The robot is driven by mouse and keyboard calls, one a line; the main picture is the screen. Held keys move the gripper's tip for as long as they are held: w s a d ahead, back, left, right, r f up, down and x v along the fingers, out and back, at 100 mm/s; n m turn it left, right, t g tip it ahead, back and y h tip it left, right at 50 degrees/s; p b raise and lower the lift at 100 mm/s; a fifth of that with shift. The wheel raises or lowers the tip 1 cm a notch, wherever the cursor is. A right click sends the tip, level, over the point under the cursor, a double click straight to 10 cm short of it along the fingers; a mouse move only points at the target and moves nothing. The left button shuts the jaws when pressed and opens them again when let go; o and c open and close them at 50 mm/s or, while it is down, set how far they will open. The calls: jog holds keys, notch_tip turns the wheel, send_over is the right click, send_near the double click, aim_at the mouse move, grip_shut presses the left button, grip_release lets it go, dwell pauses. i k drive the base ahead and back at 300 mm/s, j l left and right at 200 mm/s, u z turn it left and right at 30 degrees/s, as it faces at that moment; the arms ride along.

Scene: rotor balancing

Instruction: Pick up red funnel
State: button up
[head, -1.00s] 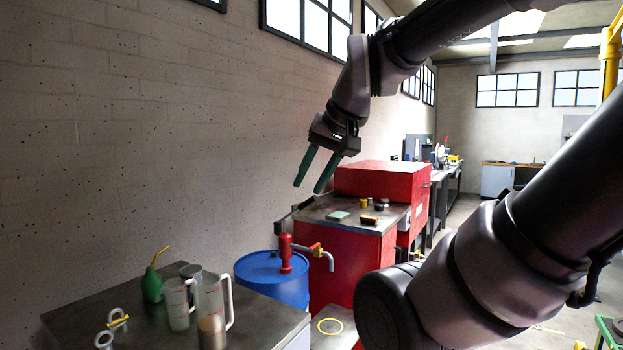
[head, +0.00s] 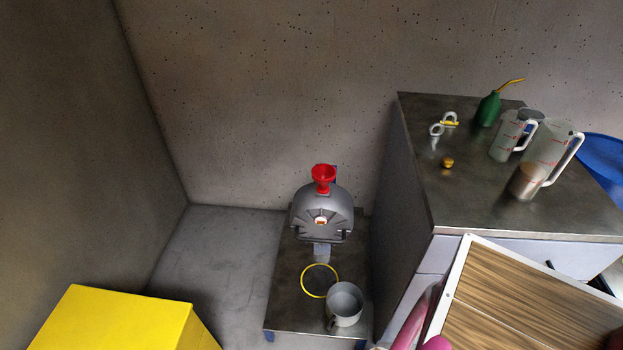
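The red funnel (head: 323,176) sits upright on top of a grey rounded machine (head: 322,212), with its wide mouth facing up. The machine stands on a low dark metal table (head: 290,292) against the back wall. My gripper is not in view now, so its distance from the funnel and its opening cannot be seen. Nothing covers the funnel in the head view.
A grey pot (head: 345,303) and a yellow ring (head: 319,281) are on the low table. At right, a taller cabinet (head: 440,205) carries a green oil can (head: 488,108) and measuring jugs (head: 546,152). A yellow box (head: 115,325) stands lower left; a wood-topped cart (head: 520,305) is lower right.

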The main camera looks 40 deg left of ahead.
aim_at(323, 174)
jog(key=u, duration=1.6)
